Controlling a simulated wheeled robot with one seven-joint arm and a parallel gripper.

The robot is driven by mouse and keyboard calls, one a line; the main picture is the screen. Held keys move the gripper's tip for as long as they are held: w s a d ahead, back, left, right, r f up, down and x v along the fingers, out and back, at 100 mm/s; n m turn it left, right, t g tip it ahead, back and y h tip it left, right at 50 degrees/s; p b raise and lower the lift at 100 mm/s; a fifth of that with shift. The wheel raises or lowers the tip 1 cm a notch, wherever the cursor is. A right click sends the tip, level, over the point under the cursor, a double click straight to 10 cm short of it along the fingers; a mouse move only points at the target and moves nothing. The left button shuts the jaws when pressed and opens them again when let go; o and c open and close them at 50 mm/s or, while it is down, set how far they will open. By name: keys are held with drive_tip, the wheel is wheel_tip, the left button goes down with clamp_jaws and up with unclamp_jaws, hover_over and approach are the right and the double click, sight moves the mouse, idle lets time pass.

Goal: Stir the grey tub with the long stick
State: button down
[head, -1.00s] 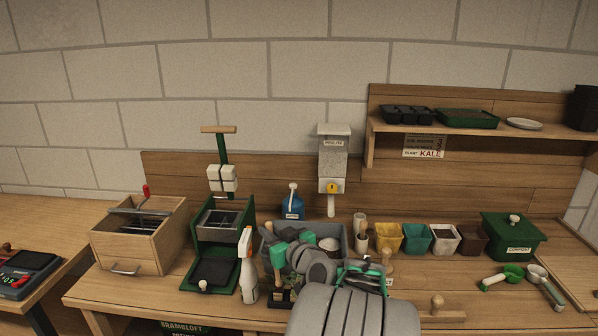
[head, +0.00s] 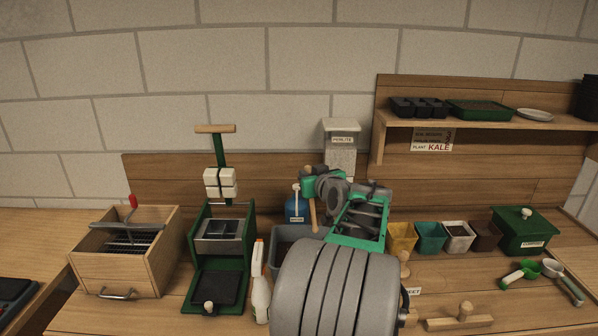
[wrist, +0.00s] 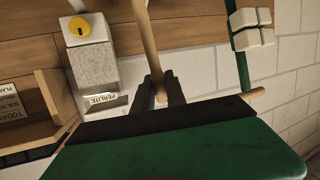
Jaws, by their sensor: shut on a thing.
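My gripper (head: 309,187) is raised at the back of the bench, in front of the wall board. It is shut on the long wooden stick (head: 313,215), which hangs down roughly upright, with a short end above the fingers. The wrist view shows the stick (wrist: 146,45) between the two dark fingers (wrist: 160,94). The grey tub (head: 287,233) stands on the bench below and a little left of the stick. My arm hides its right and front parts. I cannot tell whether the stick's lower end is over the tub or behind it.
The perlite dispenser (head: 341,155) is close behind my gripper, and a blue jug (head: 296,208) stands to its left. A white spray bottle (head: 260,290) and green press (head: 219,255) stand left of the tub. Several coloured pots (head: 430,237) line the right.

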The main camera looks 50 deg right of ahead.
sight(313, 222)
drive_tip(key=shift+s+f, duration=0.35)
drive_tip(key=shift+f, duration=0.3)
wheel_tip(313, 222, down, 14)
drive_tip(key=b, duration=1.2)
drive_tip(key=shift+d+r, duration=0.1)
drive_tip(key=shift+r, duration=0.05)
drive_tip(key=shift+w, duration=0.1)
